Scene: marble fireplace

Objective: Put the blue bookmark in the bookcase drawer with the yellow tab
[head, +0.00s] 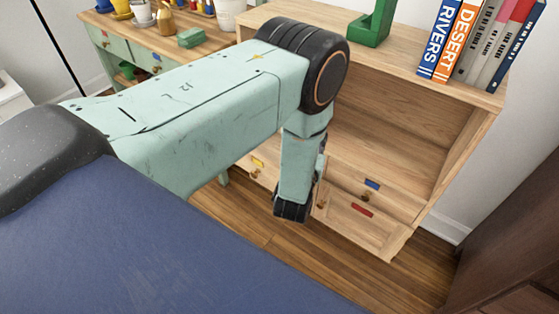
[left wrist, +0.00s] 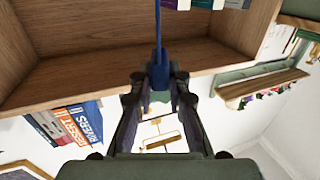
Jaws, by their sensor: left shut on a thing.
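My left gripper (head: 291,208) hangs in front of the wooden bookcase (head: 449,165), fingers pointing down, in the head view. In the left wrist view the gripper (left wrist: 160,82) is shut on the blue bookmark (left wrist: 158,32), seen nearly edge-on as a thin strip beyond the fingertips. The bookmark is hidden in the head view. The yellow tab (head: 258,162) is on a drawer low at the bookcase's left, just left of my gripper. My forearm partly hides that drawer, and I cannot tell whether it is open. My right gripper is not in view.
Drawers with a blue tab (head: 372,184) and a red tab (head: 362,209) are to the right of my gripper. Books (head: 466,40) and a green bookend (head: 372,25) stand on the bookcase top. A green side table (head: 115,48) with pots is at left. Wood floor lies in front.

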